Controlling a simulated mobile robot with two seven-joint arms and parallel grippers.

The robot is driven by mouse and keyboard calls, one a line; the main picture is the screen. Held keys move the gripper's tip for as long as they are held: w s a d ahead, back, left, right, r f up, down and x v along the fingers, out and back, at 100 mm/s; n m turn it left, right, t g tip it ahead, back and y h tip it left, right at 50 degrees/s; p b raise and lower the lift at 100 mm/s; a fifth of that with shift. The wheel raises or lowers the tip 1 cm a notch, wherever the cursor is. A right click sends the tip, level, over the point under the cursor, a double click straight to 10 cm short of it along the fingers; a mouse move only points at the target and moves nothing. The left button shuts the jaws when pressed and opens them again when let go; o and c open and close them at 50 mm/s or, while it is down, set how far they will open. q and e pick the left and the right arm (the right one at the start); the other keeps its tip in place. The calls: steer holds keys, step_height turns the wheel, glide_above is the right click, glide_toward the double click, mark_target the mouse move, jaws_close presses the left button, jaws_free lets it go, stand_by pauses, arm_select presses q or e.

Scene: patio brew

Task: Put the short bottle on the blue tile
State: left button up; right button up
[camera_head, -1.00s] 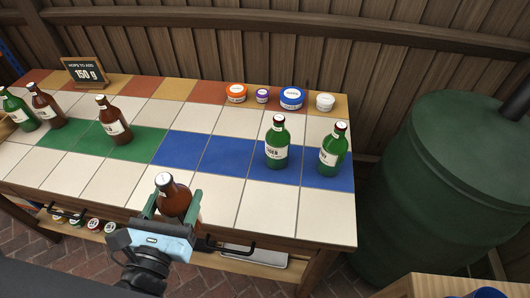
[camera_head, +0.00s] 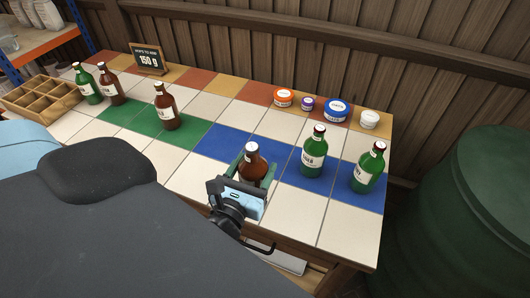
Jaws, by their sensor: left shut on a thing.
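A short brown bottle (camera_head: 254,164) with a white cap stands upright in my left gripper (camera_head: 252,177), which is shut on its body. The bottle overlaps the row of blue tiles (camera_head: 214,143) near the middle of the tiled table. I cannot tell whether its base touches the table, because the gripper hides it. Two green bottles stand on the blue tiles to the right, one nearer (camera_head: 313,152) and one by the right edge (camera_head: 369,168). My right gripper is not in view.
A brown bottle (camera_head: 166,108) stands on the green tiles (camera_head: 143,125). Another brown bottle (camera_head: 110,85) and a green bottle (camera_head: 87,85) stand farther left beside a wooden crate (camera_head: 35,104). Several lidded jars, including a blue one (camera_head: 336,110), line the back. A green barrel (camera_head: 480,205) stands right.

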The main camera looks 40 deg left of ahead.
arm_select(q)
steer(key=shift+w+a+f+n+y, duration=0.1)
steer(key=shift+w+a+n+y, duration=0.2)
steer(key=shift+a+y, duration=0.2)
steer(key=shift+w+a+f+n+y, duration=0.1)
steer(key=shift+w+a+n+y, duration=0.1)
steer(key=shift+a+n+y, duration=0.25)
steer(key=shift+a+f+g, duration=0.2)
steer(key=shift+a+g, duration=0.15)
steer(key=shift+g, duration=0.05)
steer(key=f+p+x, duration=0.1)
steer(key=x, duration=1.5)
steer(key=shift+a+f, duration=0.2)
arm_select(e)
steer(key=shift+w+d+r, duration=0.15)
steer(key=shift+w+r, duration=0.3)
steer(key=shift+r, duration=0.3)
